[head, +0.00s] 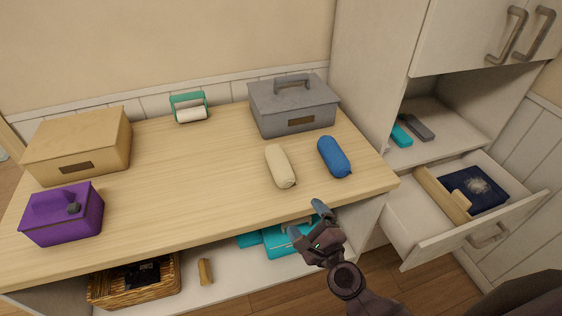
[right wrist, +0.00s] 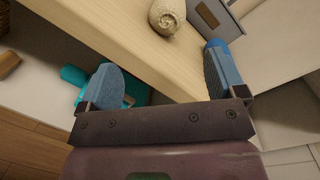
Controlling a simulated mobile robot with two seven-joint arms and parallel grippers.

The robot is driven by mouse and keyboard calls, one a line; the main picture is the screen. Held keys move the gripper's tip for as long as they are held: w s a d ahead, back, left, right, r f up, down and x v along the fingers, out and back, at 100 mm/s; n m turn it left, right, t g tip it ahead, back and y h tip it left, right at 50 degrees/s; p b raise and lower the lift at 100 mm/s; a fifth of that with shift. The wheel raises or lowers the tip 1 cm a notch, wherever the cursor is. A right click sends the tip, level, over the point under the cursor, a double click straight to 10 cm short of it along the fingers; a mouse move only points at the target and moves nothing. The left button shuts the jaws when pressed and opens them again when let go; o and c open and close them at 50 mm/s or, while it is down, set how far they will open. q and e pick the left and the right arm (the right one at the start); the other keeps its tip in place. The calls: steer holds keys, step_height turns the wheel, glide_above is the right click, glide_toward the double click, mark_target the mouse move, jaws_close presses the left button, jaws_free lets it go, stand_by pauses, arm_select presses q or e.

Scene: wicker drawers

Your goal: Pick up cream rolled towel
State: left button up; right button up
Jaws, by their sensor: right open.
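The cream rolled towel (head: 281,166) lies on the wooden table top, left of a blue rolled towel (head: 334,157). In the right wrist view the cream towel (right wrist: 167,14) shows at the top with its rolled end facing the camera. My right gripper (head: 306,215) is open and empty, in front of the table's front edge, nearer to me than the cream towel and apart from it. Its two blue fingers (right wrist: 160,85) are spread wide in the right wrist view. The blue towel is mostly out of the right wrist view. My left gripper is not in view.
A grey lidded box (head: 292,105) stands behind the towels. A tan box (head: 78,146), a purple box (head: 62,214) and a green-framed roller (head: 189,108) stand farther left. A wicker basket (head: 135,284) and teal items (head: 282,242) are on the shelf below. An open drawer (head: 415,217) juts out at right.

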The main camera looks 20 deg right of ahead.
mark_target(284, 169)
steer(key=m, duration=0.2)
steer(key=w+r+m, duration=0.1)
steer(key=m, duration=0.1)
steer(key=w+a+r+m+h, duration=0.1)
steer(key=m, duration=0.1)
steer(key=shift+w+t+p, duration=0.25)
steer(key=shift+t+p, duration=0.05)
steer(key=shift+p, duration=0.1)
steer(key=shift+w+a+r+m+h+p, duration=0.1)
steer(key=shift+w+m+h+p, duration=0.2)
steer(key=shift+w+m, duration=1.35)
steer(key=shift+w+r+m+h+p, duration=0.1)
steer(key=shift+w+m+h, duration=0.3)
steer(key=shift+w+m, duration=1.25)
steer(key=shift+n, duration=0.5)
steer(key=w, duration=0.5)
steer(key=shift+w+f, duration=0.1)
steer(key=shift+w, duration=0.3)
